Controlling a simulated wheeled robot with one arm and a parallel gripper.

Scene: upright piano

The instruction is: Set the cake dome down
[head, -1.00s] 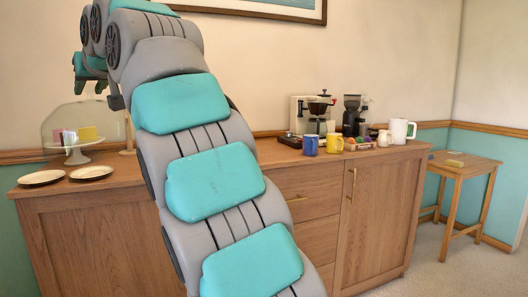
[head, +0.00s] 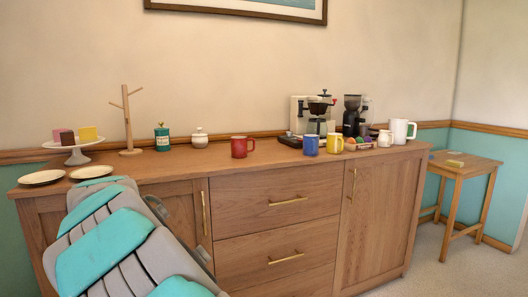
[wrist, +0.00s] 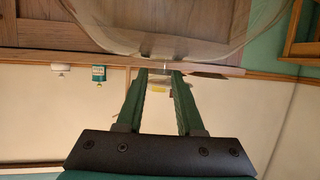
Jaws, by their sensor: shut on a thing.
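The clear glass cake dome (wrist: 150,35) shows at the top of the wrist view, beyond my fingertips, and its rim runs out of the picture. My gripper (wrist: 159,72) is shut on it at its small knob, which is hard to make out between the fingers. The head view shows neither the dome nor my gripper, only part of my arm at lower left. The white cake stand (head: 78,157) stands uncovered at the left of the sideboard, with pink, brown and yellow cake pieces (head: 88,133) on it.
The wooden sideboard (head: 270,165) has two plates (head: 42,177) at its left front. A mug tree (head: 127,120), teal canister (head: 162,138), white pot (head: 200,138) and red mug (head: 240,147) stand farther right. Bare top lies before them. A small table (head: 462,168) stands at right.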

